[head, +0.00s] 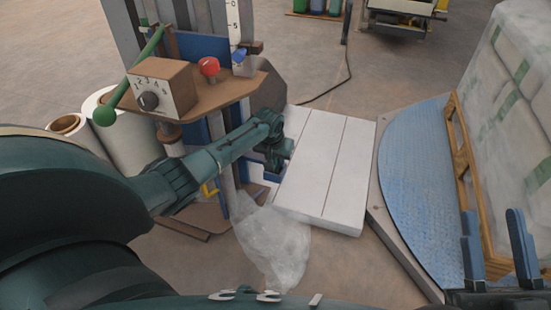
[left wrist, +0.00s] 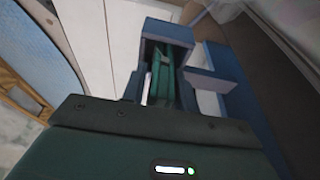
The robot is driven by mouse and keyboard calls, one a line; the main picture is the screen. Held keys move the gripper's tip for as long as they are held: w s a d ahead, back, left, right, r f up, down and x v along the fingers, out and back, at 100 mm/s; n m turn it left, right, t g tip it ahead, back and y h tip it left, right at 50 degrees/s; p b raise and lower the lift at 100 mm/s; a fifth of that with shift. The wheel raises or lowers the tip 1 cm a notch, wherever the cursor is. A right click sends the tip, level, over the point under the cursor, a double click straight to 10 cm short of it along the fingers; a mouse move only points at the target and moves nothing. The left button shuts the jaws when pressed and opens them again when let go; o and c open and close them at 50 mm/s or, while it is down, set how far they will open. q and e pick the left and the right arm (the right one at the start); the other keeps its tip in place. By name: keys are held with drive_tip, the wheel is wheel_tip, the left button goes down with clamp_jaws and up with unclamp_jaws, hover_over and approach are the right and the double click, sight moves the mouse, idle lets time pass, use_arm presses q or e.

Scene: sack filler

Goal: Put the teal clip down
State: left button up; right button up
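A teal clip (left wrist: 162,75) shows between the blue fingers of my left gripper (left wrist: 165,85) in the left wrist view. A narrow pale strip runs along its left side, so the exact contact is hard to tell. In the head view my left gripper (head: 274,170) is low beside the left edge of a white slatted surface (head: 325,170), next to the machine's post. The clip cannot be made out there. My right gripper (head: 498,248) is at the lower right, its two blue fingers apart with nothing between them.
A clear plastic sack (head: 272,245) hangs or lies just below my left gripper. The machine's dial box (head: 155,88), red button (head: 209,67) and green-handled lever (head: 130,80) stand at the upper left. A round blue platform (head: 420,180) and wrapped pallet load (head: 515,100) are right.

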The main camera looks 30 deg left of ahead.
use_arm(q)
drive_tip(key=shift+o, duration=1.1)
drive_tip(key=shift+r, duration=0.15)
drive_tip(key=p+v, duration=0.3)
drive_tip(key=v, duration=0.1)
drive_tip(key=shift+w+a, duration=0.1)
drive_tip(key=p+v, duration=0.4)
drive_tip(key=v, duration=0.4)
use_arm(e)
drive_tip(key=f+g+h, duration=0.1)
drive_tip(key=s+f+m+h, duration=0.1)
drive_tip(key=f+h, duration=0.1)
drive_tip(key=shift+d+f+m+g, duration=0.2)
drive_tip(key=shift+m+g, duration=0.1)
drive_tip(key=shift+g, duration=0.1)
drive_tip(key=shift+s, duration=0.1)
